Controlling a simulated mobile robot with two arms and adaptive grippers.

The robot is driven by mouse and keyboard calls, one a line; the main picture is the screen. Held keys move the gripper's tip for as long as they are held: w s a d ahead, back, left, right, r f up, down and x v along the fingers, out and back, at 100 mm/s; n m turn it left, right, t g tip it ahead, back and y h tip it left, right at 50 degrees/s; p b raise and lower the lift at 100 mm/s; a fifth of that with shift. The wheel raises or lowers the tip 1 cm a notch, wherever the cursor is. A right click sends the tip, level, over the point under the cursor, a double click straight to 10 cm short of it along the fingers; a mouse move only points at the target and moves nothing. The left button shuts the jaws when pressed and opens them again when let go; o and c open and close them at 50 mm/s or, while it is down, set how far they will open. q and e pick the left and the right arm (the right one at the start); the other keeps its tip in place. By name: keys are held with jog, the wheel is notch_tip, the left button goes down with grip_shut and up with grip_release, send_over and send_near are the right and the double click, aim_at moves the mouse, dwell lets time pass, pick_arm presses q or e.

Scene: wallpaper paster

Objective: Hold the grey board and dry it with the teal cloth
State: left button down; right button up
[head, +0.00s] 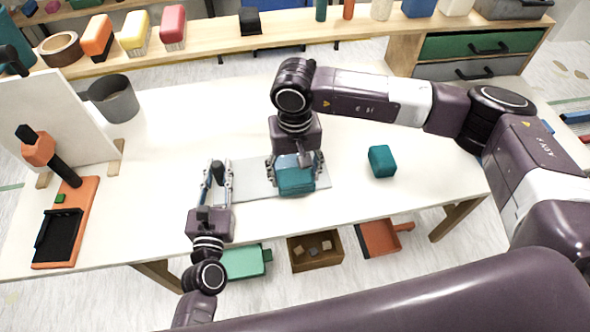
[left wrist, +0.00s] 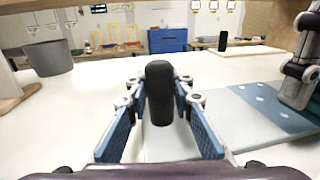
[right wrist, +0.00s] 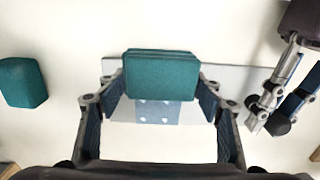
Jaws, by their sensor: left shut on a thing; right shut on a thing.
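The grey board (head: 253,172) lies flat on the white table, with a black handle (left wrist: 160,92) at its left end. My left gripper (head: 217,178) is shut on this handle. A blue patch with pale spots (left wrist: 278,105) shows on the board's right part; it is also in the right wrist view (right wrist: 155,110). My right gripper (head: 297,170) is shut on the folded teal cloth (right wrist: 160,75), over the right part of the board. I cannot tell whether the cloth touches the board. Another teal block (head: 382,161) lies apart, to the right.
A grey bucket (head: 113,98) and a white upright panel (head: 50,125) stand at the left. An orange tool (head: 40,150) and an orange base with a black tray (head: 75,220) are at the left edge. The table's front right is clear.

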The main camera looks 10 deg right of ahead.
pick_arm(q)
jog(key=shift+s+f, duration=0.1)
jog(key=shift+f, duration=0.25)
pick_arm(e)
notch_tip(320, 180, up, 5)
jog(key=shift+r, duration=0.1)
notch_tip(320, 180, down, 8)
jog(key=shift+r, duration=0.15)
jog(key=w, duration=1.2)
jog(key=shift+w+f, duration=0.2)
jog(key=shift+c, duration=0.6)
jog(key=s, duration=1.2)
jog(key=r, duration=0.8)
jog(key=shift+s, duration=0.2)
jog(key=shift+r, duration=0.2)
jog(key=o, duration=0.8)
jog(key=c, duration=0.7)
